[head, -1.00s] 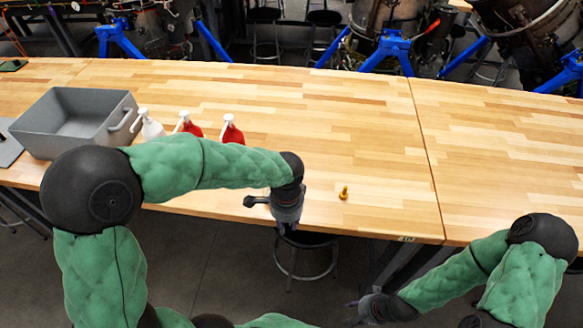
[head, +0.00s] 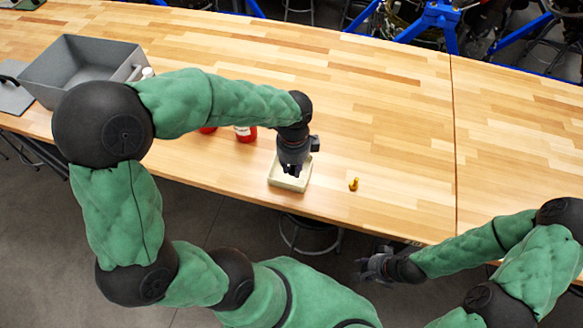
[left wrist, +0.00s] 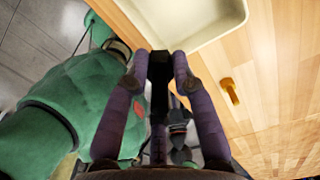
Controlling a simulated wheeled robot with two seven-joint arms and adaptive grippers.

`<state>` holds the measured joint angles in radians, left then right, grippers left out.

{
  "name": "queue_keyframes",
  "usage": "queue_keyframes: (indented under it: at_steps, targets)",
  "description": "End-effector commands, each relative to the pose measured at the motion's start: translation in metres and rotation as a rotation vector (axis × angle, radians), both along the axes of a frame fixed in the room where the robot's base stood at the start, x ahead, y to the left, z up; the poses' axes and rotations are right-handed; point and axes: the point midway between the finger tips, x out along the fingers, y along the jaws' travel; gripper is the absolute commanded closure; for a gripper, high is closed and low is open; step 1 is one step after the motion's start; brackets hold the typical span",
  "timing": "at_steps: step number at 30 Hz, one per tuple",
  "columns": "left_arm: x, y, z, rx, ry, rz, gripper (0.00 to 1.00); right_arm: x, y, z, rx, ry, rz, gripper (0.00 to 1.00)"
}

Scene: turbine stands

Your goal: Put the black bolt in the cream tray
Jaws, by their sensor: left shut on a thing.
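The cream tray (head: 287,186) lies on the wooden table near its front edge, partly hidden by my left gripper. My left gripper (head: 293,172) points down over the tray in the head view. In the left wrist view, its fingers (left wrist: 161,62) are shut on the black bolt (left wrist: 159,75), which hangs between the fingertips. The tray (left wrist: 205,22) shows at the top of that view, beyond the fingertips. My right gripper (head: 370,267) is off the table's front edge, with its fingers apart and nothing seen between them.
A yellow-brass bolt (head: 354,184) stands on the table right of the tray. A grey bin (head: 80,72) is at the far left. The table's middle and right are clear.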

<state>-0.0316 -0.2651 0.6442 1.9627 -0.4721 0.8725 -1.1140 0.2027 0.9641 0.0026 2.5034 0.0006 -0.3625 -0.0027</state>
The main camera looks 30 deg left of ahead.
Motion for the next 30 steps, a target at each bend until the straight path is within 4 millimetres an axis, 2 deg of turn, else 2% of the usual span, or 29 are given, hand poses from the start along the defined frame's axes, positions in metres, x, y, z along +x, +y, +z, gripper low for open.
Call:
queue_keyframes:
  at_steps: [1, 3, 7, 17, 24, 30]
  targets:
    - [0.005, 0.005, -0.012, 0.000, 0.006, 0.005, 1.00, 0.000, 0.000, -0.005, 0.000, 0.000, 0.000, 0.60]
    - [0.013, 0.010, -0.024, -0.001, 0.005, 0.004, 1.00, 0.000, 0.000, -0.008, 0.000, 0.000, 0.000, 0.60]
    - [0.025, 0.019, -0.041, 0.000, 0.003, 0.003, 1.00, 0.000, 0.000, -0.012, 0.000, 0.000, 0.000, 0.60]
    - [0.038, 0.027, -0.058, 0.000, 0.002, 0.002, 1.00, 0.000, 0.000, -0.017, 0.000, -0.001, 0.000, 0.60]
    - [0.039, 0.028, -0.089, 0.000, 0.001, 0.002, 1.00, 0.000, 0.000, -0.025, 0.000, -0.001, 0.000, 0.60]
    - [0.040, 0.028, -0.089, 0.000, 0.000, 0.002, 1.00, 0.000, 0.000, -0.024, 0.000, -0.001, 0.000, 0.60]
